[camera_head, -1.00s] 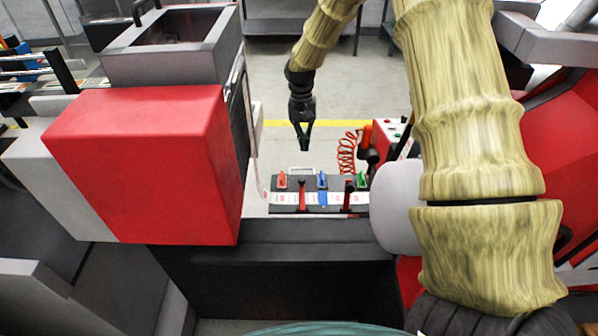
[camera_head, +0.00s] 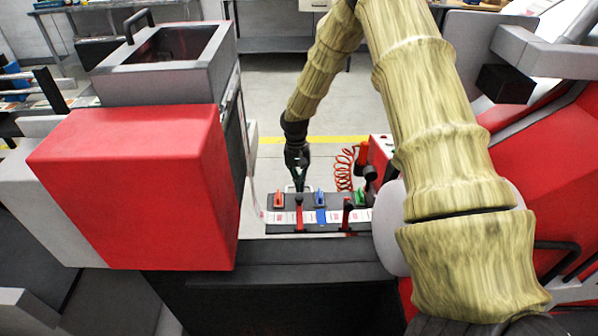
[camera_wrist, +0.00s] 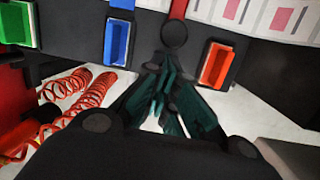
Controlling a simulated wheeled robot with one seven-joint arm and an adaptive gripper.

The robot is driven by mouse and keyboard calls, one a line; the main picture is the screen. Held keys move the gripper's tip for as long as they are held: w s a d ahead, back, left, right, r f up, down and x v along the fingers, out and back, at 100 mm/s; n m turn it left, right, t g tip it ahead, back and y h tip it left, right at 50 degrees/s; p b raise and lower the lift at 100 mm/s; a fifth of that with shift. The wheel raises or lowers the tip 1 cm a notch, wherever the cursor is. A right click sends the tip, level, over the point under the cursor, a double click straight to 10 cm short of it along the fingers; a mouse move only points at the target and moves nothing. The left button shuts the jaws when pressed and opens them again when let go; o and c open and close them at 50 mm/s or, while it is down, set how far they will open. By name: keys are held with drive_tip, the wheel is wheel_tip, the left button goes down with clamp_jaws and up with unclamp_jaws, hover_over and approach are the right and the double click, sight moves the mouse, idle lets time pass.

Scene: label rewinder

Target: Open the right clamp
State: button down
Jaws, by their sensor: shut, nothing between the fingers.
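Two lever clamps stand on a dark plate (camera_head: 281,229) with a label strip across it. The right clamp (camera_head: 347,214) in the head view has an upright red lever with a dark end, between the blue and green blocks. The left clamp (camera_head: 299,212) stands between the orange and blue blocks. My gripper (camera_head: 298,184) is shut and empty, pointing down just behind the left clamp. In the wrist view, its teal fingers (camera_wrist: 168,92) are near a round black knob (camera_wrist: 174,35) on a red lever, between blue and orange; contact cannot be told.
The plate carries an orange block (camera_head: 278,200), a blue block (camera_head: 320,197) and a green block (camera_head: 361,197). A coiled red hose (camera_head: 343,171) is to the right. A large red housing (camera_head: 135,185) bounds the left side.

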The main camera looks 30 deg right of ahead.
drive_tip(key=shift+s+f, duration=0.2)
drive_tip(key=shift+f, duration=1.05)
drive_tip(key=shift+a+r, duration=0.1)
drive_tip(key=shift+a, duration=0.05)
drive_tip(key=shift+s+r, duration=0.1)
drive_tip(key=shift+r, duration=0.15)
drive_tip(key=shift+t, duration=0.3)
